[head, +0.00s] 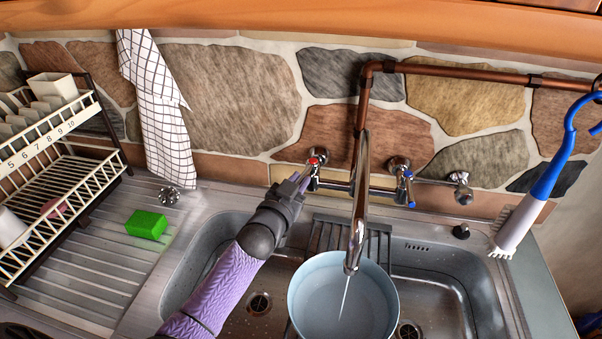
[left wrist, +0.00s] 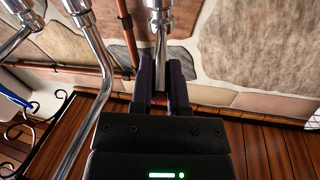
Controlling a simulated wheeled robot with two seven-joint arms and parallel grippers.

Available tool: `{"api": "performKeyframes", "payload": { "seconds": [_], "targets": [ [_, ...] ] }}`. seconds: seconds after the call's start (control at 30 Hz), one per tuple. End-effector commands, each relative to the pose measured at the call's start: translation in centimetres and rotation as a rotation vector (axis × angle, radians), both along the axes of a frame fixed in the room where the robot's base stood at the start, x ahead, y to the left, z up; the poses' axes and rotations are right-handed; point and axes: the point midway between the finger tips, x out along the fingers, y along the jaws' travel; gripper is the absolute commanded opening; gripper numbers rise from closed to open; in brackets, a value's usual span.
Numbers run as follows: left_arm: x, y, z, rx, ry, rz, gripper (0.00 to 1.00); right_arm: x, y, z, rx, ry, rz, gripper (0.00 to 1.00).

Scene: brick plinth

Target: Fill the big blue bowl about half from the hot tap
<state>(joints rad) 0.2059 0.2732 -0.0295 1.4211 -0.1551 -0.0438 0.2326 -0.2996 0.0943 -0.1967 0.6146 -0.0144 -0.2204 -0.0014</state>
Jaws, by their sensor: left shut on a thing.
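The big light-blue bowl (head: 380,302) sits in the sink under the spout (head: 357,215). A thin stream of water (head: 345,297) falls from the spout into it. The water level inside is hard to make out. The red-marked hot tap (head: 316,161) is on the wall, left of the spout. My left gripper (head: 303,182) reaches up to it and is shut on its handle; in the left wrist view the fingers (left wrist: 161,86) close around a red-marked part (left wrist: 159,97). The blue-marked tap (head: 406,176) is to the right. My right gripper is not in view.
A green sponge (head: 147,224) lies on the drainer beside a dish rack (head: 70,160). A checked towel (head: 160,110) hangs on the wall. A blue-and-white brush (head: 535,205) stands at the right sink edge. Copper pipe (head: 470,75) runs along the wall.

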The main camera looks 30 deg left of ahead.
Motion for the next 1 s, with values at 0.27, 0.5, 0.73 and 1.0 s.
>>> {"api": "performKeyframes", "payload": {
  "seconds": [0.27, 0.5, 0.73, 1.0],
  "targets": [
    [0.0, 0.8, 0.1, -0.001, -0.003, -0.092, 0.00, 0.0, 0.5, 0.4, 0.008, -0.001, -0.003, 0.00],
    [0.0, 0.7, 0.1, -0.002, -0.004, -0.092, 0.22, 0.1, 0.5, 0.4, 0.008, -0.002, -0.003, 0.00],
    [0.0, 0.7, 0.0, -0.001, -0.003, -0.091, 0.55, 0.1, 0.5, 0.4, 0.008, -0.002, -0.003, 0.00],
    [-1.1, 0.8, 0.0, -0.002, 0.000, -0.091, 0.55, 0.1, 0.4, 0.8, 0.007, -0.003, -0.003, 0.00]
  ]
}}
